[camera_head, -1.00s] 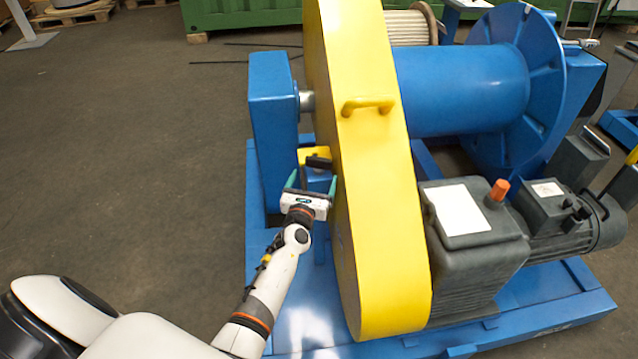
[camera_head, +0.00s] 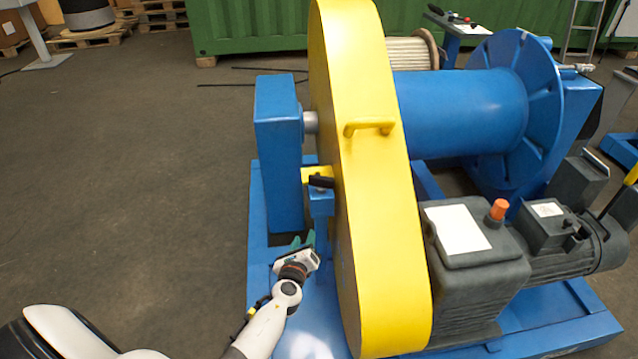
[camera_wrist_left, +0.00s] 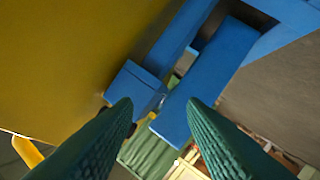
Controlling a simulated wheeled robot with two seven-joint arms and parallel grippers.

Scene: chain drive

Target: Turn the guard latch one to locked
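The tall yellow chain guard (camera_head: 370,230) stands in the middle of the head view. A small black latch handle (camera_head: 320,182) sits at its left edge, by a yellow bracket (camera_head: 312,173) and above a blue post (camera_head: 321,205). I cannot read whether it is locked. My left gripper (camera_head: 303,239) is below the latch and apart from it, beside the guard. Its two green fingers stand apart in the left wrist view (camera_wrist_left: 160,112), with nothing held between them. The latch is not clear in that view. My right gripper is not in view.
A blue upright (camera_head: 278,150) stands left of the latch, leaving a narrow gap to the guard. The blue base frame (camera_head: 258,215) lies below. A gearbox (camera_head: 465,270) and motor (camera_head: 575,250) stand to the right. The floor at left (camera_head: 130,180) is clear.

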